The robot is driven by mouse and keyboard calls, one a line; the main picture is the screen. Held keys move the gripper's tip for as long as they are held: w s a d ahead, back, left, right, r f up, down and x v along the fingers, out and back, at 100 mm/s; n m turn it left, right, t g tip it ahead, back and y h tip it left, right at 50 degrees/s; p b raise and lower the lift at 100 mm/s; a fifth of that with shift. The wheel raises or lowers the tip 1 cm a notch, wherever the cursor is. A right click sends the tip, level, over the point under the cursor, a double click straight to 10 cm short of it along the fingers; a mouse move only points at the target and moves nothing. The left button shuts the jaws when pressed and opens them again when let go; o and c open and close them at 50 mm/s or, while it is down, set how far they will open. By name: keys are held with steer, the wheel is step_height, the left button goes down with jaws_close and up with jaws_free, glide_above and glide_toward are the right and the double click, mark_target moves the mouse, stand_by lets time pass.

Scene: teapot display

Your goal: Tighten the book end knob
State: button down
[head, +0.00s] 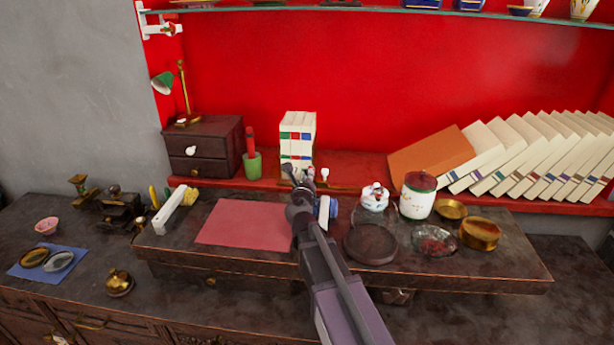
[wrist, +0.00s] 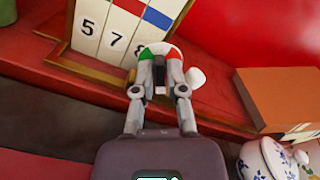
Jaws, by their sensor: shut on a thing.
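The book end (wrist: 72,68) is a brass-edged frame on the red shelf, around upright white books (wrist: 108,30) with numbers and coloured bands. The books also stand upright in the head view (head: 298,135). At its right front corner, a round white dial with green and red parts (wrist: 172,49) shows behind my fingertips. My gripper (wrist: 160,75) is shut on the book end knob in front of this dial; the fingers hide most of the knob. In the head view my gripper (head: 298,178) reaches the shelf edge before the books. A small white knob (wrist: 196,77) sticks out just right of the fingers.
An orange book (wrist: 277,97) leans to the right, with a row of tilted books (head: 540,155) beyond. A white lidded pot (wrist: 268,160) stands close at lower right, near a red-lidded jar (head: 418,195). A green cup (head: 252,166) stands left of the books.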

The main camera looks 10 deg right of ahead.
steer(key=shift+m, duration=0.4)
steer(key=m, duration=1.1)
steer(key=shift+m, duration=0.3)
steer(key=m, duration=0.5)
steer(key=shift+d, duration=0.1)
steer(key=m, duration=0.6)
steer(key=c, duration=0.7)
jaws_free()
steer(key=shift+c, duration=0.2)
steer(key=shift+s, duration=0.1)
